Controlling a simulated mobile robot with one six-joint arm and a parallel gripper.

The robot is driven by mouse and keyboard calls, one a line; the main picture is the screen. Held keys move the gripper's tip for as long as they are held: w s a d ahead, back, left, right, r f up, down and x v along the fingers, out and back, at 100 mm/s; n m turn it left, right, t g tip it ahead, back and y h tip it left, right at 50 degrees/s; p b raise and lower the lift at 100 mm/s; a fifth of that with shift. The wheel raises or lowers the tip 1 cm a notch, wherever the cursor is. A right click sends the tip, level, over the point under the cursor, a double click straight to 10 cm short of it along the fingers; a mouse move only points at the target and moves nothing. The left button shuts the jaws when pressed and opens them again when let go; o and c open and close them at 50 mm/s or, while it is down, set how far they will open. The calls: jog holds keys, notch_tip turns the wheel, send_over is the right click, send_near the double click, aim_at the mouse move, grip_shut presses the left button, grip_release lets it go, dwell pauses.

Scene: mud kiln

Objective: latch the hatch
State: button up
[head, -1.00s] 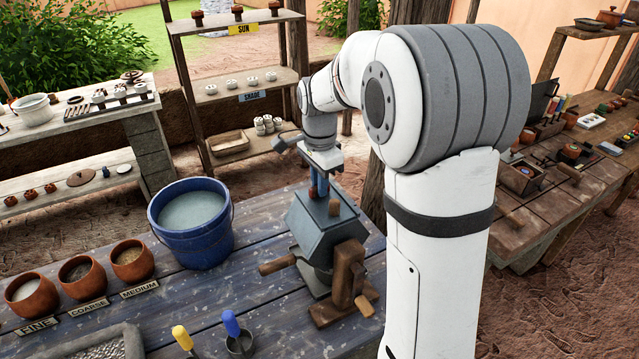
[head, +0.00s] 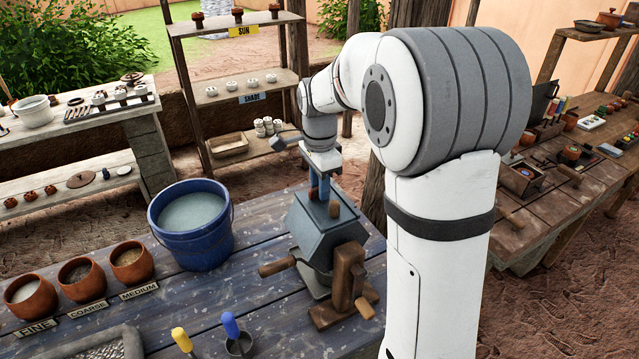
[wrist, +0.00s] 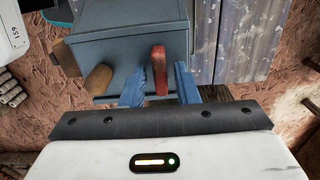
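The blue-grey metal box with the hatch (head: 312,232) stands on the blue plank table in the head view. Its flat top (wrist: 120,55) fills the upper middle of the wrist view. A red latch handle (wrist: 159,72) rises at the box's edge. A wooden knob (wrist: 98,79) stands to its left, and it also shows in the head view (head: 335,209). My gripper (wrist: 160,84) has its blue fingers apart, one on each side of the red handle. I see a gap at the right finger; contact on the left is unclear. In the head view my gripper (head: 319,188) points down at the box's far side.
A wooden crank stand (head: 350,280) is at the box's front right, with a wooden handle (head: 277,267) at its left. A blue bucket (head: 192,225) stands left of the box. Clay pots (head: 82,280) and two scoops (head: 232,330) are nearer the front left.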

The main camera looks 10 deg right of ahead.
jog(key=shift+o, duration=0.5)
jog(key=shift+r, duration=0.1)
notch_tip(320, 180, up, 8)
jog(key=shift+f+b, duration=0.2)
jog(key=shift+b, duration=0.25)
jog(key=s+d+f+n+t, duration=0.1)
jog(key=s+f+n, duration=0.1)
jog(key=s+n, duration=0.5)
jog(key=s+f+n+t, duration=0.2)
jog(key=s+n, duration=0.6)
jog(key=s, duration=0.8)
jog(key=shift+s+d+f, duration=0.3)
jog(key=shift+d+f, duration=0.05)
jog(key=shift+f, duration=0.35)
